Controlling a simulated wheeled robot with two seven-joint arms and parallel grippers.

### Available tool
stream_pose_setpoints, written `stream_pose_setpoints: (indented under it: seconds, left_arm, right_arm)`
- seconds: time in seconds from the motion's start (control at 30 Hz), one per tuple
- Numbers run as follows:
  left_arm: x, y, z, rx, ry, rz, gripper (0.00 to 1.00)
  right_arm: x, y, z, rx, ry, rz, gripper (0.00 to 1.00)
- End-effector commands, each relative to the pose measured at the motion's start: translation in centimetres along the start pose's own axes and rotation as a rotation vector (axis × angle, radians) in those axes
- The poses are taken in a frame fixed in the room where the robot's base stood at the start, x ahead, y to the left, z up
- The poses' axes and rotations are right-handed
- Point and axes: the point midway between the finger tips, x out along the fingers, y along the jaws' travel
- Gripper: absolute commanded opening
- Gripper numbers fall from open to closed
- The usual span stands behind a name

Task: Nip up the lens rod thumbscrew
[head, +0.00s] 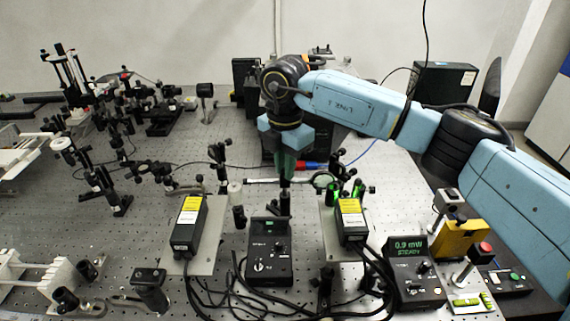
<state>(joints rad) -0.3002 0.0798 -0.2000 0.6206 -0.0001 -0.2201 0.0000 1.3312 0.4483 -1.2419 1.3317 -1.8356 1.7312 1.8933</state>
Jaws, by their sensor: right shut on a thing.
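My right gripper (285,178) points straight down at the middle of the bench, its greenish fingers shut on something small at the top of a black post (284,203). The fingers hide the thumbscrew, so its shape and its seating cannot be seen. A pale horizontal rod (262,181) passes at the fingertips, and a round lens ring (323,180) stands near its right end. My left gripper is not in view.
Two black boxes with yellow labels (188,222) (350,219) flank a control box (270,252). A meter (412,268) reads 0.9 mW STEADY. Green-lit mounts (345,192) stand close right of the gripper. Cables run along the front. Optics posts crowd the left.

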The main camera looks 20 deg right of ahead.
Motion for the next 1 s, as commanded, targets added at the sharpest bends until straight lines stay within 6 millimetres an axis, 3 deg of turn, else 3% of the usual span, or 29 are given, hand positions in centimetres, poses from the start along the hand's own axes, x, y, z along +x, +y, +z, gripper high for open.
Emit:
stream_pose_setpoints:
  seconds: [0.03,0.07,0.23,0.5,0.63,1.0]
  left_arm:
    - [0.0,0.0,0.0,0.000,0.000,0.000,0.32]
    - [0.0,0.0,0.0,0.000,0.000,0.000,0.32]
    - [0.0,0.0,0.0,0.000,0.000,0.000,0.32]
    - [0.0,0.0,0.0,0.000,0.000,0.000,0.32]
    - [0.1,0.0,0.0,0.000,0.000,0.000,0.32]
    - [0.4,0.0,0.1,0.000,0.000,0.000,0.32]
  right_arm:
    - [-0.2,0.1,0.1,0.001,-0.003,0.005,0.00]
    - [-0.2,0.1,0.1,0.001,-0.003,0.005,0.16]
    - [-0.1,0.1,0.1,0.000,-0.002,0.003,0.37]
    - [-0.1,0.0,0.0,-0.001,-0.001,0.001,0.37]
    - [-1.1,0.1,0.1,-0.001,-0.002,0.003,0.37]
    - [-8.9,0.1,0.0,-0.001,-0.003,0.006,0.37]
